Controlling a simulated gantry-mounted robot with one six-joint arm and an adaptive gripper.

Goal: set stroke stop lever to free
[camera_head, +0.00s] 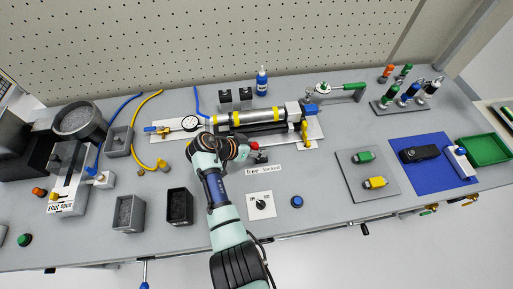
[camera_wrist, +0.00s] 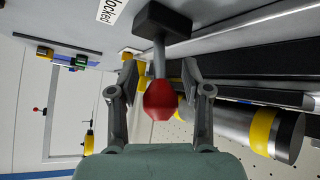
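The stroke stop lever has a red ball knob (camera_wrist: 161,101) on a short grey rod, rising from a dark block (camera_wrist: 162,22). In the head view the red knob (camera_head: 255,146) shows just right of my gripper (camera_head: 246,148). In the wrist view my gripper (camera_wrist: 160,75) is open, with one finger on each side of the rod and knob. Gaps show on both sides, so it does not grip the lever. A white label reading "free | locked" (camera_head: 264,170) lies in front of the lever; its "locked" end (camera_wrist: 110,10) shows in the wrist view. I cannot tell which setting the lever points to.
A silver cylinder with yellow bands (camera_head: 245,118) lies close behind the lever; it also shows in the wrist view (camera_wrist: 235,125). A white plate with a black knob (camera_head: 261,204) and a blue button (camera_head: 297,201) are in front.

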